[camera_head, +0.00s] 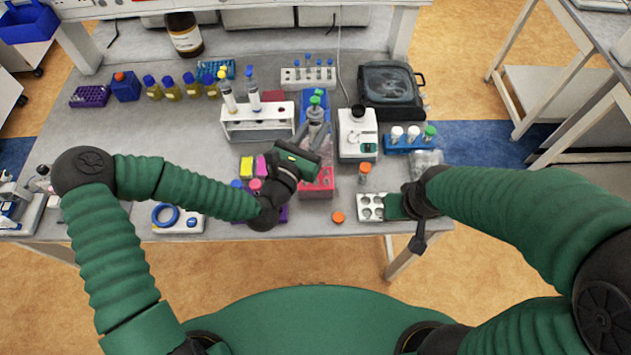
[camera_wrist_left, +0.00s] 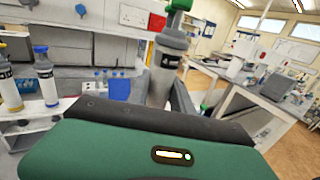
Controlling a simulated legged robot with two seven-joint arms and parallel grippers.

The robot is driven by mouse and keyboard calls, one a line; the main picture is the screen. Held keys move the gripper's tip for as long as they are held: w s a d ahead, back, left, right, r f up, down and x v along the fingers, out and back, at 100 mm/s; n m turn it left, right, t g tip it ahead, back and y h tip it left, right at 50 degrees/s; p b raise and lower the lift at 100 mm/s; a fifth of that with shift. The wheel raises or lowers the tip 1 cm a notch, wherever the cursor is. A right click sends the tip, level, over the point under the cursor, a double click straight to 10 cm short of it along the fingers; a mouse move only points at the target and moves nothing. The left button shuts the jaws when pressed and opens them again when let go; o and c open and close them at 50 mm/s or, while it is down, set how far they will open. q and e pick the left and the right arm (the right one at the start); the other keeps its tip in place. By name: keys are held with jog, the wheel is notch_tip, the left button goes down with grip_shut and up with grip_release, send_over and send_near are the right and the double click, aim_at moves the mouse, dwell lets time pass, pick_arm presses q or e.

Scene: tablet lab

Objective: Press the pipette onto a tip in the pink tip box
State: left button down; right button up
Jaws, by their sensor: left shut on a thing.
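My left gripper (camera_head: 312,135) is shut on a grey pipette (camera_head: 316,113) with a green top. It holds the pipette roughly upright, above or just behind the pink tip box (camera_head: 318,188). The pipette body with its green top also shows in the left wrist view (camera_wrist_left: 166,70), between the fingers. The pipette's lower end is hidden by my gripper, so I cannot tell whether it touches a tip. The box stands near the table's front edge, partly covered by my left gripper. My right gripper (camera_head: 398,207) is low beside a white well plate (camera_head: 371,213); its fingers do not show clearly.
A white pipette rack (camera_head: 258,130) stands left of my left gripper. A white device (camera_head: 357,140) stands to the right, with a blue tube rack (camera_head: 409,147) beyond. An orange-capped vial (camera_head: 364,174) and a loose orange cap (camera_head: 338,217) are near the front edge.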

pick_arm(q)
jog(key=shift+f, duration=0.95)
pick_arm(e)
jog(key=shift+f, duration=0.15)
pick_arm(q)
jog(key=shift+d+f+b, duration=0.1)
jog(key=shift+f+b, duration=0.3)
jog(key=shift+b, duration=0.1)
pick_arm(e)
jog(key=shift+f, duration=0.35)
grip_shut()
dwell(0.5)
